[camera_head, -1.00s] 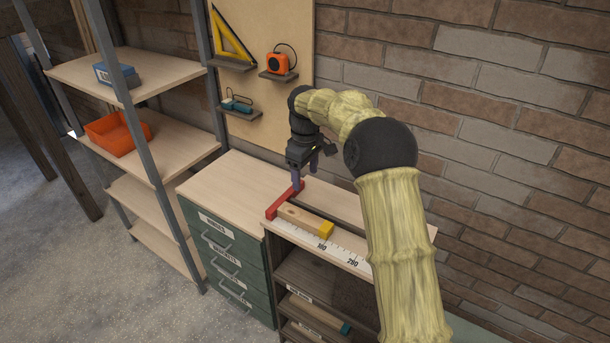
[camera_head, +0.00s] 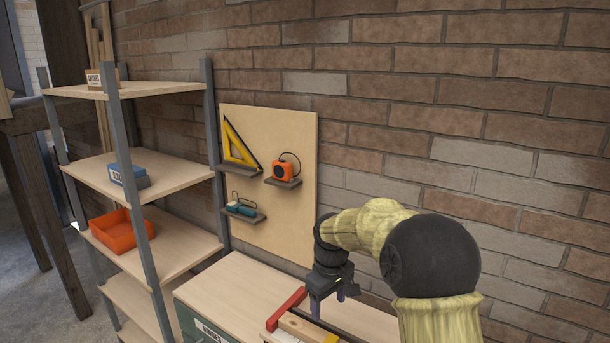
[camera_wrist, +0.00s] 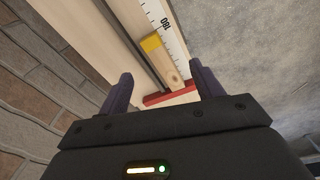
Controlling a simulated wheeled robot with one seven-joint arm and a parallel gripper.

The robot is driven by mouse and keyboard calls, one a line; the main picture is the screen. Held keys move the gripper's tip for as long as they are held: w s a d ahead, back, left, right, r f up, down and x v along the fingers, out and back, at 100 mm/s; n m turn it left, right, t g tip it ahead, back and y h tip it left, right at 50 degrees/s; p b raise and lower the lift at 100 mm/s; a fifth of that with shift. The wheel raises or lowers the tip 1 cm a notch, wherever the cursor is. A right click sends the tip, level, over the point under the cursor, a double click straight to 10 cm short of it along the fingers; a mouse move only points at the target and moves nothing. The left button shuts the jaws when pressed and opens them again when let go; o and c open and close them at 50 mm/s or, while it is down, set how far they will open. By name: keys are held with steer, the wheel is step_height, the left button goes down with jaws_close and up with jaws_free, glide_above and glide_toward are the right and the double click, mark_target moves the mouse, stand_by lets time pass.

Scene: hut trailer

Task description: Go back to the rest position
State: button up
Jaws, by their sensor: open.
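My gripper (camera_head: 328,305) hangs over the workbench at the lower middle of the head view, close to the red stop. In the wrist view my gripper (camera_wrist: 158,90) has its two dark fingers apart, with nothing held between them. A wooden block with a yellow end (camera_wrist: 153,44) lies along a white ruler strip (camera_wrist: 166,22) beyond the fingertips. The block's other end is by the red stop (camera_wrist: 170,95).
A metal-post shelf (camera_head: 180,180) stands at the left, with an orange bin (camera_head: 118,232) and a blue box (camera_head: 128,176). A pegboard (camera_head: 268,140) with a yellow set square, an orange tape measure and a teal tool hangs on the brick wall (camera_head: 420,90) behind the bench.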

steer(key=s+d+f+m+t, duration=0.1)
steer(key=s+d+m, duration=0.3)
steer(key=s, duration=0.7)
steer(key=s+d+f+m, duration=0.2)
steer(key=s+d+m, duration=0.2)
steer(key=s, duration=0.7)
steer(key=shift+s+d+f+t, duration=0.15)
steer(key=shift+s+d+t, duration=0.25)
steer(key=shift+d, duration=0.45)
steer(key=shift+c, duration=0.3)
